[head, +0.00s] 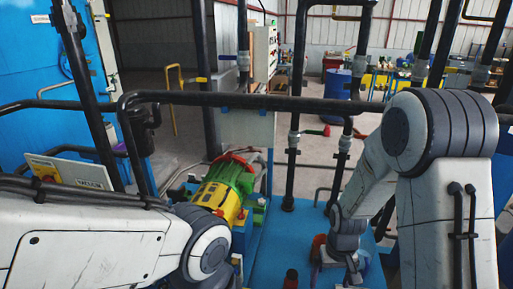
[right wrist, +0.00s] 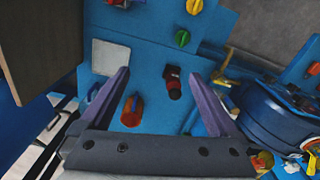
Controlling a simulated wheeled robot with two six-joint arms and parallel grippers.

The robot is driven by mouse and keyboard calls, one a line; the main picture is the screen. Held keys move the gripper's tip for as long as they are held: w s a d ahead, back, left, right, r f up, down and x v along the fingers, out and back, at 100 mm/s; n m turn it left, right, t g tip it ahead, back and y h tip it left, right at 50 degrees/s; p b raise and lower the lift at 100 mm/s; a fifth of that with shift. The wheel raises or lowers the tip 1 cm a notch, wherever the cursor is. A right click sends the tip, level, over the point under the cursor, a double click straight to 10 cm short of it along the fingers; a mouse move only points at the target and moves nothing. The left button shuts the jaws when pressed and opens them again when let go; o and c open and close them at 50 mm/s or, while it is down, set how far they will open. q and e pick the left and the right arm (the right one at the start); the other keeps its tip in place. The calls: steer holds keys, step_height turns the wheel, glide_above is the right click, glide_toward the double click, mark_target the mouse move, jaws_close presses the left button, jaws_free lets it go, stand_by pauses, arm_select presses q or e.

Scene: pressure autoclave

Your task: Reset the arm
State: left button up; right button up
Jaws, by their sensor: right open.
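My right arm comes down at the right of the head view, with its wrist low over a blue base (head: 275,245). My right gripper (right wrist: 158,78) shows in the right wrist view with two purple fingers spread apart and nothing between them. Beyond the fingers lies a blue panel (right wrist: 145,72) with a dark red and black knob (right wrist: 173,86) and an orange-red handle (right wrist: 132,110). I cannot tell whether either touches a finger. My left arm fills the lower left of the head view; its gripper is out of the picture.
A green and yellow motor (head: 225,187) stands between the arms. A control box (head: 75,172) is at the left. In the wrist view, a blue drum-like body (right wrist: 275,120) lies right of the gripper and a brown board (right wrist: 40,45) left.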

arm_select(q)
steer(key=shift+s+d, duration=0.3)
steer(key=shift+s, duration=0.1)
arm_select(e)
steer(key=shift+s+a, duration=0.1)
steer(key=shift+s, duration=0.3)
steer(key=shift+a, duration=0.1)
